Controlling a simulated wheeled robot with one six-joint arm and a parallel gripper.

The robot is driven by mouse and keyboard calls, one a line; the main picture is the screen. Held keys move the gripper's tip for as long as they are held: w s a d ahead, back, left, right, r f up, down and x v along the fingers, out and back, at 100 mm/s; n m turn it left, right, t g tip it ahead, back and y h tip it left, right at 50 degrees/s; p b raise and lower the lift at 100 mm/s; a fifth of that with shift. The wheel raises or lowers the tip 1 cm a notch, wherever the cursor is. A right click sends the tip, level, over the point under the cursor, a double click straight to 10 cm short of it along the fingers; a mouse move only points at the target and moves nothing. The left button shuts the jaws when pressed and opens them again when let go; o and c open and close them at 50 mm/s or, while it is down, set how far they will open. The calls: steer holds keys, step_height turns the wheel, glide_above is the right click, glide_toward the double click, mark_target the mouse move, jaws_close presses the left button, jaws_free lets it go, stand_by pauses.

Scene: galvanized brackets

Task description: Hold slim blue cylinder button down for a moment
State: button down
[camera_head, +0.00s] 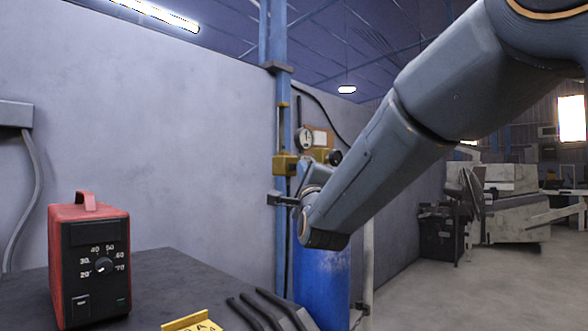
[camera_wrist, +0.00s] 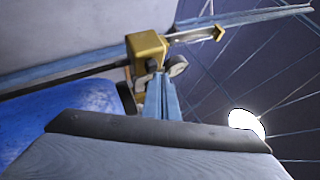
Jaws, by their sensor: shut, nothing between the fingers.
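I cannot make out a slim blue cylinder button for certain in either view. The yellow block also shows in the wrist view (camera_wrist: 147,47). My gripper (camera_wrist: 158,78) is shut and empty. Its narrow fingers point toward the yellow block, and their tips overlap its lower edge in the picture. I cannot tell whether they touch. In the head view my wrist hides part of this area.
A red box with a dial (camera_head: 90,260) stands on a dark table (camera_head: 160,275) at left, near a yellow plate (camera_head: 192,322) and dark bars (camera_head: 265,311). A blue body (camera_head: 322,285) stands below my wrist. Open floor (camera_head: 430,290) lies right, before machines (camera_head: 510,205).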

steer(key=shift+w+a, duration=0.25)
steer(key=shift+a, duration=0.1)
stand_by(0.5)
steer(key=shift+s+d+b, duration=0.1)
steer(key=shift+d+b, duration=0.05)
steer(key=shift+b, duration=0.25)
stand_by(1.2)
steer(key=shift+s+d+b, duration=0.45)
steer(key=shift+d, duration=0.15)
steer(key=shift+s+d+b, duration=0.55)
steer(key=shift+s+d, duration=0.25)
steer(key=shift+d, duration=0.2)
steer(key=shift+s+d+b, duration=0.55)
steer(key=shift+s+d, duration=0.2)
steer(key=shift+d, duration=0.25)
